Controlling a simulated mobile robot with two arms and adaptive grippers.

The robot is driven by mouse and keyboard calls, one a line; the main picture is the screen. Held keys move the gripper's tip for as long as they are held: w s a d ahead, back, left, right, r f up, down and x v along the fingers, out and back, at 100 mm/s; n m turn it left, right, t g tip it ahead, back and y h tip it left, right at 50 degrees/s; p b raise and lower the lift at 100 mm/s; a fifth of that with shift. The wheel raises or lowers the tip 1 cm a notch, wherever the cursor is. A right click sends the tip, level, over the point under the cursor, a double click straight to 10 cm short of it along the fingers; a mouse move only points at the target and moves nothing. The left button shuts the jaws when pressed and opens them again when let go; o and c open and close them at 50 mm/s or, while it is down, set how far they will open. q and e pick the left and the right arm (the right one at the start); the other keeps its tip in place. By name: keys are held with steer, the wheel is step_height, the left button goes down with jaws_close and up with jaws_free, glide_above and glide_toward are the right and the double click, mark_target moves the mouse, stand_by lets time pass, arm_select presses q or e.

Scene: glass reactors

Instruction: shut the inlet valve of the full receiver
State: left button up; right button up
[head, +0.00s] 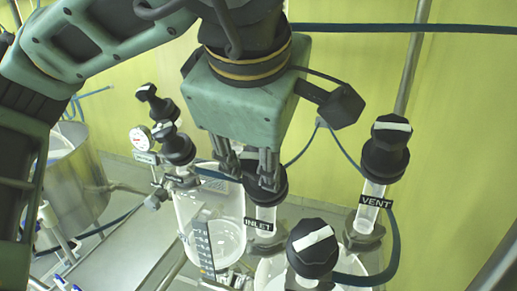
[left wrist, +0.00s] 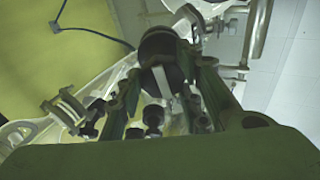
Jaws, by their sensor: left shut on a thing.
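The inlet valve has a black knob (head: 272,194) above a glass neck with a black label (head: 258,226) reading INLET. My left gripper (head: 247,172) comes down from above and is shut on this knob, its fingers hiding much of the top. In the left wrist view, the black knob (left wrist: 157,45) with a pale bar shows between the fingers of the gripper (left wrist: 166,88). Below the valve is a clear glass receiver (head: 275,270), mostly cut off by the picture edge; its fill level is hard to tell. My right gripper is not in view.
A VENT valve (head: 385,150) stands to the right and another black knob with a white bar (head: 313,247) stands in front. Behind left are a glass vessel (head: 185,215), more black knobs (head: 176,146) and a gauge (head: 140,138). Blue hoses run between them.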

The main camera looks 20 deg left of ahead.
arm_select(q)
steer(key=shift+w+r, duration=0.1)
steer(key=shift+r, duration=0.25)
steer(key=o, duration=1)
steer(key=shift+o, duration=0.5)
steer(key=shift+f, duration=0.15)
steer(key=shift+a, duration=0.1)
steer(key=v, duration=1.2)
steer(key=shift+f, duration=0.1)
